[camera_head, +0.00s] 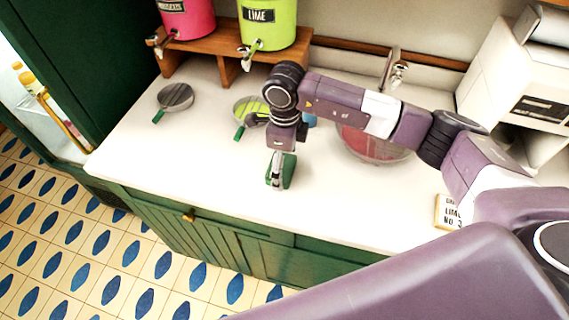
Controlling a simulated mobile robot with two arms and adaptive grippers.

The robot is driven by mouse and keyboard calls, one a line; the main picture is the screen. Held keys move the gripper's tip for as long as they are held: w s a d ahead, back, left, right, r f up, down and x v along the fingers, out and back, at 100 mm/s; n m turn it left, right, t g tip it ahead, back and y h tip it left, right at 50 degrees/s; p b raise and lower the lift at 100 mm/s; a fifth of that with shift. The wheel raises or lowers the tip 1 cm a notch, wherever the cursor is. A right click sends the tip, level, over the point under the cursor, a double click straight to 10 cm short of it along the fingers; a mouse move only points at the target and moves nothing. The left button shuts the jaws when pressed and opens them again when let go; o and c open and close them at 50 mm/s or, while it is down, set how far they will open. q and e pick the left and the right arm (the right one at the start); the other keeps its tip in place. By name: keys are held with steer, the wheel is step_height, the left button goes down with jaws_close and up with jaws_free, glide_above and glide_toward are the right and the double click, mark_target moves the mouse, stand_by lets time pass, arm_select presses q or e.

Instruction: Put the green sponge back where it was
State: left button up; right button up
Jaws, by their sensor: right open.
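A dark green block (289,172), which looks like the green sponge, stands on the white counter near its front edge. My right gripper (279,182) points down at it from above, with its fingers open at the block and partly covering it. I cannot tell whether the fingers touch it. My left gripper is not in view.
A grey strainer (175,97) and a second green-handled one (243,108) with lime contents lie behind. Pink (187,18) and lime (268,25) dispensers stand on a wooden shelf (225,58). The counter's front left is clear.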

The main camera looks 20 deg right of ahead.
mark_target(285, 167)
steer(key=shift+r, duration=0.25)
step_height(285, 167, up, 12)
steer(key=b, duration=0.4)
steer(key=shift+f, duration=0.1)
